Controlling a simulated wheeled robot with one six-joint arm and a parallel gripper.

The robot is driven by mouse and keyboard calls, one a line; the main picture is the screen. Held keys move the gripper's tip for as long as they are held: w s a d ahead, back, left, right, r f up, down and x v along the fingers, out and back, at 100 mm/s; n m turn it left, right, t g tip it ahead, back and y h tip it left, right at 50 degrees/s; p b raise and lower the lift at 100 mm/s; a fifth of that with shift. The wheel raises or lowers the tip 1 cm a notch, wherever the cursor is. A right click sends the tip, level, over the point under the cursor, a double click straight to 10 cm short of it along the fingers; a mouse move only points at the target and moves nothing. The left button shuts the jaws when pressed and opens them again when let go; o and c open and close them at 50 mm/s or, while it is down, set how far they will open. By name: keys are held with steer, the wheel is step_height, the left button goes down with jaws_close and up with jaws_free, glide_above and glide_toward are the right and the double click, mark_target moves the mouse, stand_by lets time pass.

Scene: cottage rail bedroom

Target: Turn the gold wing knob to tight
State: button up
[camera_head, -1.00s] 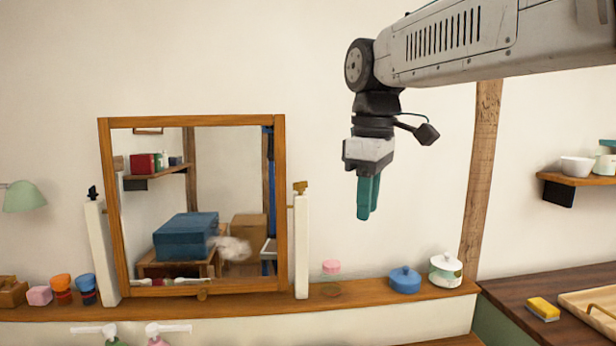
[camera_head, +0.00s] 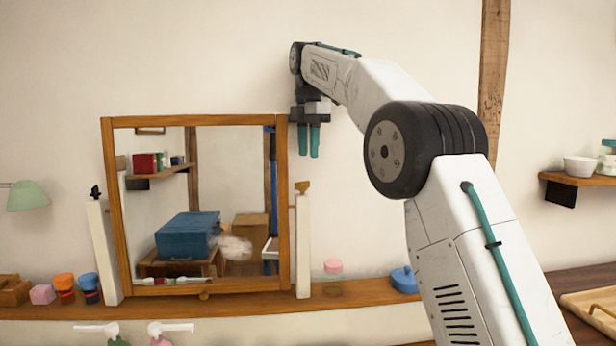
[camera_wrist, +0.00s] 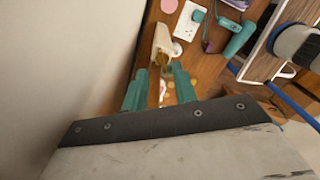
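The gold wing knob (camera_head: 302,187) sits on top of the white post to the right of the mirror (camera_head: 109,220). My gripper (camera_head: 308,154) is above the knob, apart from it, with its teal fingers pointing down. In the wrist view the two fingers (camera_wrist: 159,92) are spread with a gap between them and nothing held. The gold knob also shows in the wrist view (camera_wrist: 161,58), just beyond the gap, on the end of the pale post (camera_wrist: 162,40). The knob's exact angle is too small to tell.
A black knob (camera_head: 95,192) tops the left white post (camera_head: 103,250). The wall behind is close; the space around the right post's top is clear.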

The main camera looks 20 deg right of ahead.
mark_target(302, 188)
step_height(302, 188, down, 8)
steer(key=shift+r, duration=0.2)
stand_by(0.3)
jaws_close()
